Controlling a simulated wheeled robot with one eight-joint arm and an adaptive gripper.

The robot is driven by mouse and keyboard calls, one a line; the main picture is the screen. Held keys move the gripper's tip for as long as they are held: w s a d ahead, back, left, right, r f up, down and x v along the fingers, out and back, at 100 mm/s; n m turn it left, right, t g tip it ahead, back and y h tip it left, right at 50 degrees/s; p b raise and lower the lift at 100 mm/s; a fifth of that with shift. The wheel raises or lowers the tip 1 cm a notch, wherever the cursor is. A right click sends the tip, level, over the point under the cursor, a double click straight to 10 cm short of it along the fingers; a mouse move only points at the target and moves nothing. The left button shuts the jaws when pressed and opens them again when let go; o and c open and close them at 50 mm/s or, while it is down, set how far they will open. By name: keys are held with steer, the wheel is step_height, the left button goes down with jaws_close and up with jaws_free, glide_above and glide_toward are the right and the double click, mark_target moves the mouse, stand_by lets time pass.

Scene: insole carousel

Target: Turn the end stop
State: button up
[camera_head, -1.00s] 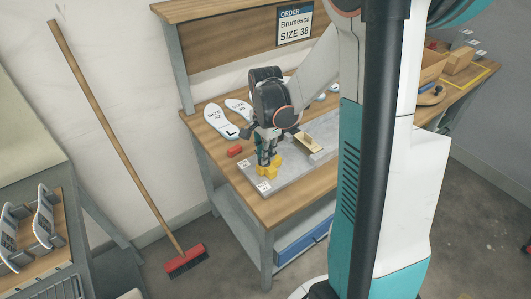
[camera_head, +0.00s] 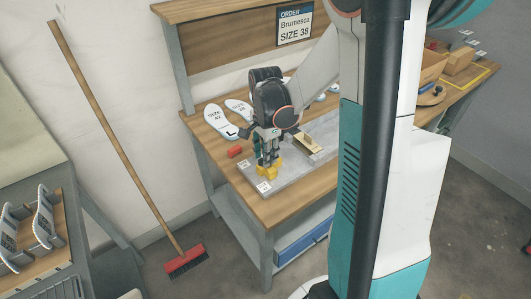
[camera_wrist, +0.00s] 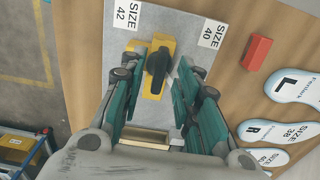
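The end stop looks to be the yellow block (camera_wrist: 163,46) with a black lever (camera_wrist: 157,70) on top. It sits on a grey plate (camera_wrist: 181,20) between a SIZE 42 label and a SIZE 40 label. In the head view the yellow end stop (camera_head: 268,173) shows below my gripper (camera_head: 267,163), near the plate's front end. In the wrist view my gripper (camera_wrist: 157,66) is open, with one teal finger on each side of the end stop and lever. Whether the fingers touch it I cannot tell. The head view hides part of the block behind the fingers.
A red block (camera_wrist: 256,53) lies beside the plate, and insoles (camera_wrist: 296,84) lie in a row on the wooden bench. A cream open box (camera_head: 307,145) sits on the plate behind my gripper. A broom (camera_head: 120,150) leans on the wall at left.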

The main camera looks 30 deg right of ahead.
steer(key=shift+r, duration=0.1)
step_height(320, 180, up, 12)
stand_by(0.5)
stand_by(0.4)
